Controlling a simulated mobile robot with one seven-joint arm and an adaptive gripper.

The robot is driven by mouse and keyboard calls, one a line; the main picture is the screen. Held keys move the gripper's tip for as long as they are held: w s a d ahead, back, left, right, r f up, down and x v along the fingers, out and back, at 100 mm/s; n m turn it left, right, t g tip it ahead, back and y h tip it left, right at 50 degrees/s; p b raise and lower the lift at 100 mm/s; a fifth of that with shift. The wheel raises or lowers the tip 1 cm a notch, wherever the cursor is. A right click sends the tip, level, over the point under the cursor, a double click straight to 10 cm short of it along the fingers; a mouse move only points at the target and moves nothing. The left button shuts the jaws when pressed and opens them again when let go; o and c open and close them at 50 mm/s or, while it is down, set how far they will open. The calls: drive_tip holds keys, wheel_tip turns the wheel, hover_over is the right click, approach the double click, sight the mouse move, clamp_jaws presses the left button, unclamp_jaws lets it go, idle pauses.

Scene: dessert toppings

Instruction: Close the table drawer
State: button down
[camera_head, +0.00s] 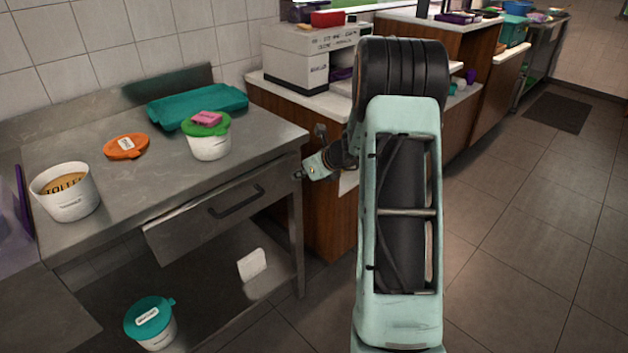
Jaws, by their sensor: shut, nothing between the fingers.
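The grey metal table (105,205) stands at the left. Its drawer (188,228) is under the tabletop, with a dark bar handle (237,204) on its front. The drawer front sits close to the table's front edge; I cannot tell whether a small gap is left, and its inside is not visible. My gripper (298,175) is shut and empty. It is by the table's right front corner, right of the handle and apart from it. My arm fills the middle of the view and hides part of the counter behind.
On the tabletop are a white tub (67,203), an orange lid (126,146), a green-lidded tub (210,147) with a pink item on top, and a teal tray (180,108). A teal-lidded tub (158,334) stands on the lower shelf. Floor at right is clear.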

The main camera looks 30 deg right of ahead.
sight(292, 168)
drive_tip(key=shift+w+a+p, duration=0.15)
drive_tip(key=shift+w+a, duration=0.05)
drive_tip(key=shift+w, duration=0.45)
drive_tip(key=shift+w+a+p, duration=0.15)
drive_tip(key=shift+w+a, duration=0.05)
drive_tip(key=shift+w, duration=0.4)
drive_tip(key=shift+w+r, duration=0.15)
drive_tip(key=shift+r, duration=0.05)
drive_tip(key=shift+w+a, duration=0.1)
